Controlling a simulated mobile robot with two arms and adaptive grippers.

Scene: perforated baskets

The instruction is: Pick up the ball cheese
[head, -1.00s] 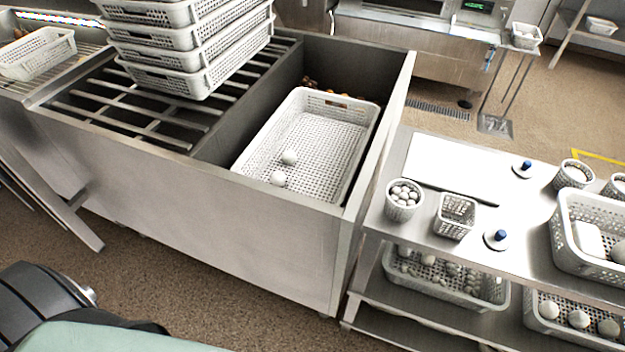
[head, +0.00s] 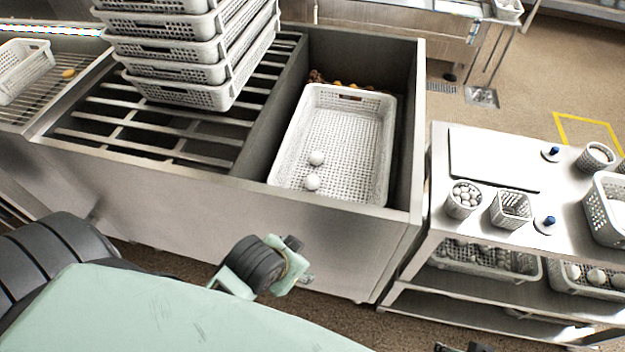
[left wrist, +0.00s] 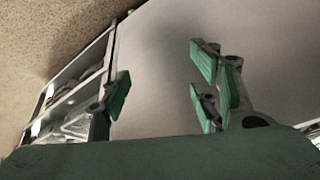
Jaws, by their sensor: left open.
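Two white balls, one the farther ball (head: 317,158) and one the nearer ball (head: 312,182), lie close together in a white perforated basket (head: 381,165) in the head view. The basket stands inside a deep metal bin (head: 232,205). Which balls are the ball cheese I cannot tell for sure. My left gripper (left wrist: 160,92) shows in the left wrist view with its green-padded fingers wide apart and nothing between them. Behind the fingers are a plain pale surface and shelving. No balls show in that view. My right gripper is not clearly visible.
Slatted bars (head: 150,120) carry a stack of white baskets (head: 190,97) left of the basket. The bin's walls surround the basket.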

